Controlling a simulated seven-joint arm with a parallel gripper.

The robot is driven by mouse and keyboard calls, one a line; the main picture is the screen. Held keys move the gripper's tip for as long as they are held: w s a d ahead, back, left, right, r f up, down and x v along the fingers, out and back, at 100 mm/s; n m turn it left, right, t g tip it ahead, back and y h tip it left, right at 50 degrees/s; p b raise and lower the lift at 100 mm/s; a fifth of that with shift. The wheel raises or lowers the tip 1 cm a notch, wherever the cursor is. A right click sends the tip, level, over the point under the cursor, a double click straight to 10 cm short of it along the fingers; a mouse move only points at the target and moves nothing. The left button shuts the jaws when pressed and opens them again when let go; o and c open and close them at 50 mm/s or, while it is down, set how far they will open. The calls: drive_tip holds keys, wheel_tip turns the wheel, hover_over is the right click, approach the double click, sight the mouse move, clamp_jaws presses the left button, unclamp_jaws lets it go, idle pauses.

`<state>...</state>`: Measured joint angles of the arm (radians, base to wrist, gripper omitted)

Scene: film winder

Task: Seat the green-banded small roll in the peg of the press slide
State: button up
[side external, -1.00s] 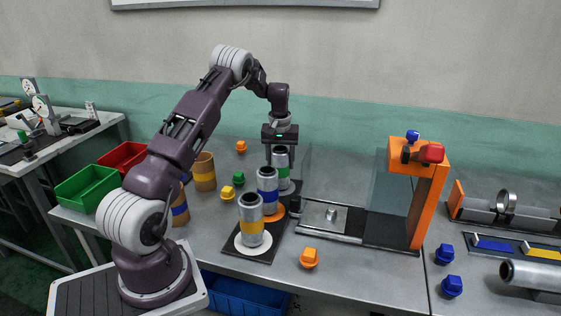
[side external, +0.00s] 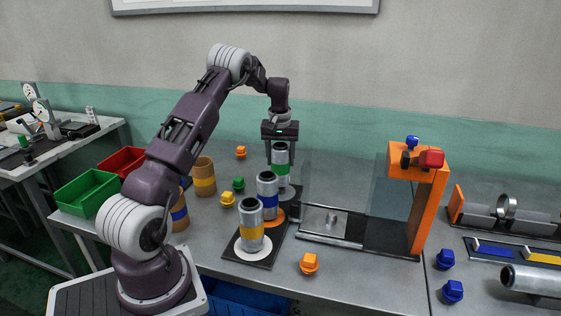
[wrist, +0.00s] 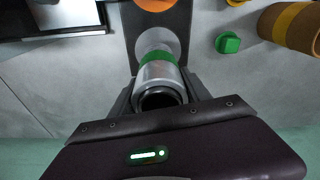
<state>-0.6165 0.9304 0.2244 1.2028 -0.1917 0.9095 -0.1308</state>
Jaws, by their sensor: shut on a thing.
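The green-banded small roll (side external: 280,165) is a silver cylinder with a green band, upright at the far end of a dark stand plate (side external: 262,259). My gripper (side external: 281,160) points down and is shut on it; in the wrist view the fingers sit on both sides of the roll (wrist: 157,77). The roll's lower end is over a pale disc (wrist: 160,41); I cannot tell if it touches. The press slide (side external: 345,221) lies to the right, with a short silver peg (side external: 332,218) standing on it.
A blue-banded roll (side external: 267,195) and a yellow-banded roll (side external: 250,226) stand nearer on the same plate. An orange press frame (side external: 422,205) with a clear panel rises to the right. An orange knob piece (side external: 309,263) lies in front of the slide.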

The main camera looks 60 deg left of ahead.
sight(281, 149)
drive_tip(key=shift+r, duration=1.5)
drive_tip(key=o, duration=0.8)
drive_tip(key=c, duration=0.7)
